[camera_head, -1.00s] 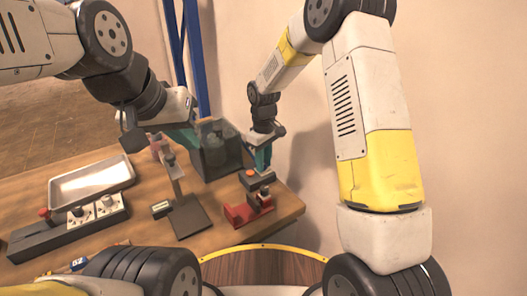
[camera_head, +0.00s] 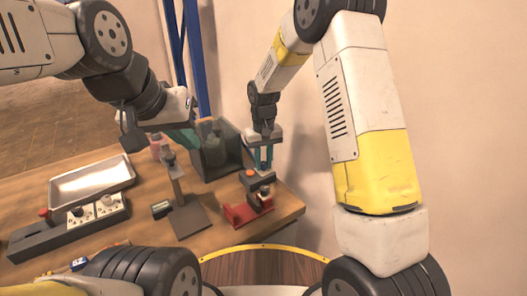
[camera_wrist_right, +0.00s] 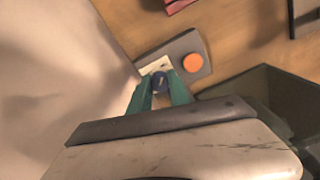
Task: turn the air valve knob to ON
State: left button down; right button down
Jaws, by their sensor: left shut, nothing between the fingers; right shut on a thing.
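The air valve knob (camera_wrist_right: 159,82) is a small dark blue knob in the right wrist view, on a pale plate at one end of a grey box (camera_wrist_right: 186,44) with a round orange button (camera_wrist_right: 193,62). My right gripper (camera_wrist_right: 159,90), with teal fingers, is shut on the knob, one finger on each side. In the head view my right gripper (camera_head: 263,164) points down at the grey box, and the knob cannot be made out. The plate's markings are unreadable. My left gripper (camera_head: 187,138) is shut and empty, beside the dark bin, its tips partly hidden.
A red fixture (camera_head: 236,214) is in front of the grey box. A stand (camera_head: 187,218), metal tray (camera_head: 92,184) and knob panel (camera_head: 98,212) occupy the table to the left. A wall is close at right.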

aim_at(264, 163)
dwell(0.3)
jog(key=c, duration=1.2)
grip_release()
jog(key=shift+r, duration=3.9)
jog(key=s+d+r+m+t+y, duration=0.1)
jog(key=s+d+r+t, duration=0.1)
jog(key=s+d+r, duration=0.5)
jog(key=s+d+r+m+t+y, duration=0.1)
jog(key=s+d+r+t, duration=0.1)
jog(key=s+d+r, duration=0.55)
jog(key=s+r+m+t, duration=0.1)
jog(key=s+r+t, duration=0.1)
jog(key=s, duration=0.8)
jog(key=shift+s+a+r, duration=0.25)
jog(key=shift+r, duration=0.1)
